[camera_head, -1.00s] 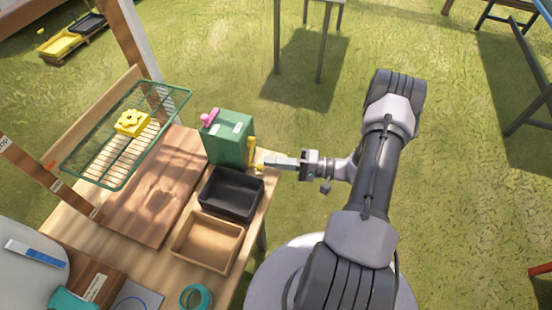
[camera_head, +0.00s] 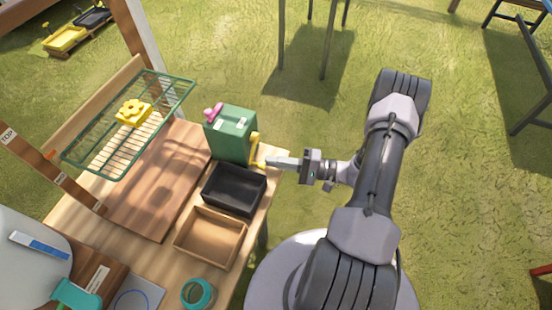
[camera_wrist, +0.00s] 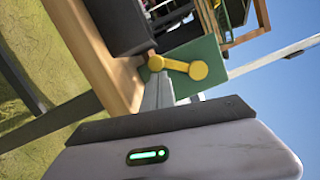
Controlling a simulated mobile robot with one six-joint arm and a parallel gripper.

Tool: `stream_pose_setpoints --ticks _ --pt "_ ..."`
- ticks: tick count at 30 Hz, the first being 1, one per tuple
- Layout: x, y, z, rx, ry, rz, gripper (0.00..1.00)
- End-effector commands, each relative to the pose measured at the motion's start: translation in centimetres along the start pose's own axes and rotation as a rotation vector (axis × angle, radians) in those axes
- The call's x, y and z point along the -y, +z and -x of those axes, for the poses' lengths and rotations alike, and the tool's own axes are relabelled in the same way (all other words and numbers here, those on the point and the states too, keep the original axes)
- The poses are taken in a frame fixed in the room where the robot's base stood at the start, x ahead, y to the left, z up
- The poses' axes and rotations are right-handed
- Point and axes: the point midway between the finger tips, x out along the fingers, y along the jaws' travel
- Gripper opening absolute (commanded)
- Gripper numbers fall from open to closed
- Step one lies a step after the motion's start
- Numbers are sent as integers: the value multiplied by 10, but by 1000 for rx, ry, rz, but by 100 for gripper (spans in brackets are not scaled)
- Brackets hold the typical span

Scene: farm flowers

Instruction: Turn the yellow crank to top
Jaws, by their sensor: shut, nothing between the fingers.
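The green box (camera_head: 232,133) stands at the table's right edge, with a pink piece (camera_head: 213,113) on its top left. The yellow crank (camera_head: 254,147) is on the box's right side. In the wrist view the crank arm (camera_wrist: 177,66) crosses the green face, from a round end on the right to a smaller knob end on the left, the side towards the table. My gripper (camera_head: 270,162) is shut and empty, its tips right at the knob end. In the wrist view the fingertips (camera_wrist: 158,79) are just below the knob; I cannot tell if they touch.
A black tray (camera_head: 217,205) and a wooden tray (camera_head: 207,258) are in front of the box. A wire rack (camera_head: 92,112) bears a yellow flower-shaped piece (camera_head: 133,112) at left. A teal ring (camera_head: 197,293) lies at the front.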

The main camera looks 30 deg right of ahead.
Motion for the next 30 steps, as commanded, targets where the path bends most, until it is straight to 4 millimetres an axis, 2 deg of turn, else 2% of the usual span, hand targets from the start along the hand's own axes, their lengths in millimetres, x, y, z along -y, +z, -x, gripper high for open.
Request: stream_pose_setpoints --ticks 18,30 --pt "14 36 -7 1 -109 -571 0" --pt "30 52 -10 0 -172 -902 0"
